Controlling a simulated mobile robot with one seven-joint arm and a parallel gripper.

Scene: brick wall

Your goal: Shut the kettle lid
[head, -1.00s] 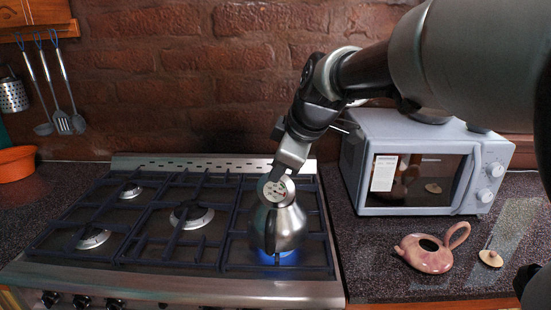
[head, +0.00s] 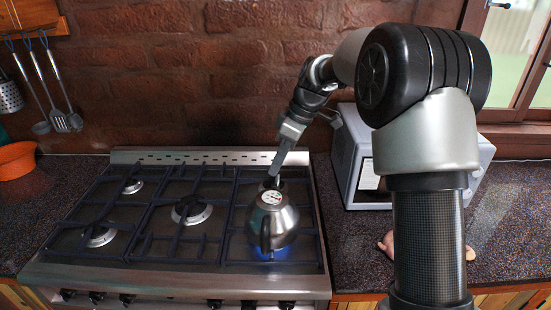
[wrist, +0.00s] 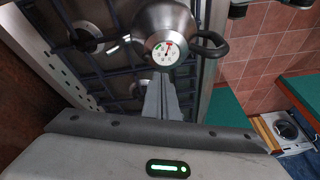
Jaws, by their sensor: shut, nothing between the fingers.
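The steel kettle (head: 279,226) stands on the lit front right burner, and its black handle points toward the front. Its lid (head: 271,197), with a round white dial, lies low over the top; I cannot tell whether it is fully seated. In the wrist view the kettle (wrist: 168,18) and lid dial (wrist: 165,53) show near the top. My gripper (head: 271,179) is shut and empty, just behind the lid. Its fingertips (wrist: 161,76) show right by the dial's edge in the wrist view; contact cannot be told.
A blue flame (head: 272,254) burns under the kettle. The hob (head: 135,251) has several other empty burners. A microwave (head: 346,165) stands right, partly behind my arm. A pink teapot (head: 387,243) is mostly hidden by my arm. The brick wall (head: 180,95) stands close behind the hob.

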